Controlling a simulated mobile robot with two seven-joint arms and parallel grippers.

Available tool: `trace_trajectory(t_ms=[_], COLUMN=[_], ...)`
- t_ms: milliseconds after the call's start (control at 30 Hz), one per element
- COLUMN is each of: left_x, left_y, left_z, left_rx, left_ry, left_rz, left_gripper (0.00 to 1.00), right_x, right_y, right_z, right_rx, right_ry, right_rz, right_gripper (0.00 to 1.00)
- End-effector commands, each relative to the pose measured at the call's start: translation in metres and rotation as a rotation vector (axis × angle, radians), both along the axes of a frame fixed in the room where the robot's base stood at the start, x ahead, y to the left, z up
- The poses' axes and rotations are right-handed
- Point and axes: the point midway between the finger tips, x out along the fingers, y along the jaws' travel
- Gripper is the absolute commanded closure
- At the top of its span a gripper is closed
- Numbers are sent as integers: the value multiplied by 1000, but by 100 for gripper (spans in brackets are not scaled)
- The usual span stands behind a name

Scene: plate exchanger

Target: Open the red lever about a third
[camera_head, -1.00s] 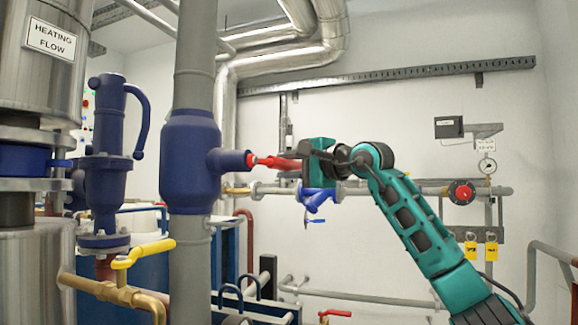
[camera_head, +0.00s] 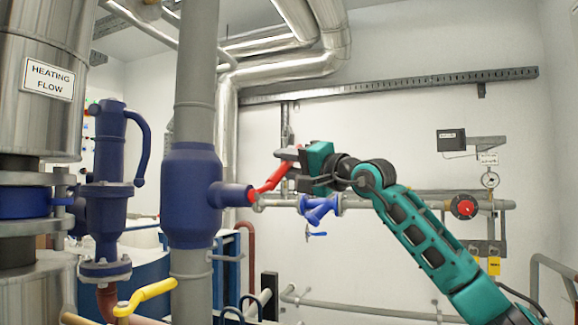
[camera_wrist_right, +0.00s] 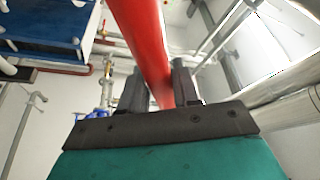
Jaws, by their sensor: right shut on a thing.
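The red lever (camera_head: 268,182) sticks out from the blue valve body (camera_head: 192,195) on the grey vertical pipe in the head view. It slants up to the right from its hub. My right gripper (camera_head: 287,160) is shut on the lever near its outer end, which the fingers partly hide. In the right wrist view the red lever (camera_wrist_right: 146,50) runs between the two dark fingers of my right gripper (camera_wrist_right: 160,85). My left gripper is not in view.
A yellow lever (camera_head: 146,296) sits at the lower left. A small blue valve (camera_head: 319,208) on a horizontal pipe shows below my right gripper. A red round knob (camera_head: 464,207) and yellow tags (camera_head: 494,266) are at the right. The wall between is mostly clear.

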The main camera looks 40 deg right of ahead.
Motion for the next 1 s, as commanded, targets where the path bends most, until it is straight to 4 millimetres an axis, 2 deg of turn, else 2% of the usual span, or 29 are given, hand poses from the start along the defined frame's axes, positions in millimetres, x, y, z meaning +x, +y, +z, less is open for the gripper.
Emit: trace_trajectory(t_ms=[33,467,500,700,1000], left_x=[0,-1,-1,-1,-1], left_y=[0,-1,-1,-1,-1], left_z=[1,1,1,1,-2], left_rx=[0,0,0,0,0], left_ry=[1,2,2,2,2], left_rz=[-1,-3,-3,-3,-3], left_gripper=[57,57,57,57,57], right_x=[-3,-3,-3,-2,-5], right_y=[-1,0,0,0,0], right_z=[7,7,7,5,2], right_rx=[-8,-15,-14,-14,-15], right_ry=[-18,-24,-23,-18,-13], right_rz=[-2,-2,-3,-1,-1], right_gripper=[100,100,66,48,48])
